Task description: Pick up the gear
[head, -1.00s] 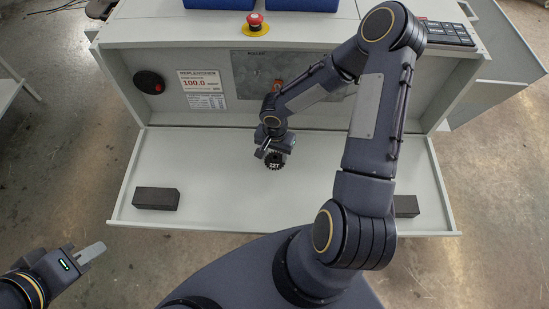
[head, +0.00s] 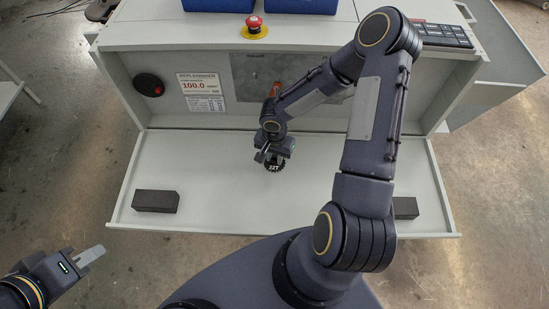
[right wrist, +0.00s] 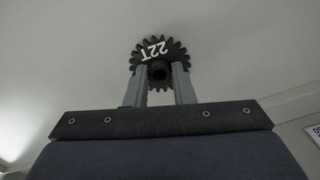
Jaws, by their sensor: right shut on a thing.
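The gear (head: 274,166) is small, black and toothed, with white "22T" lettering. In the head view it is at the middle of the pale tray shelf, partly covered by my right gripper (head: 271,158). In the right wrist view the gear (right wrist: 158,48) lies between the tips of my right gripper (right wrist: 160,75), whose two grey fingers are shut on its round hub. I cannot tell whether the gear touches the shelf or hangs just above it. My left gripper (head: 92,256) is at the lower left, away from the gear; its finger gap cannot be made out.
The pale shelf (head: 225,200) is mostly clear around the gear. A dark block (head: 156,201) lies at its left front, another (head: 405,207) at its right front. A cabinet stands behind with a red emergency button (head: 254,22), a black knob (head: 149,83) and blue bins (head: 219,4).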

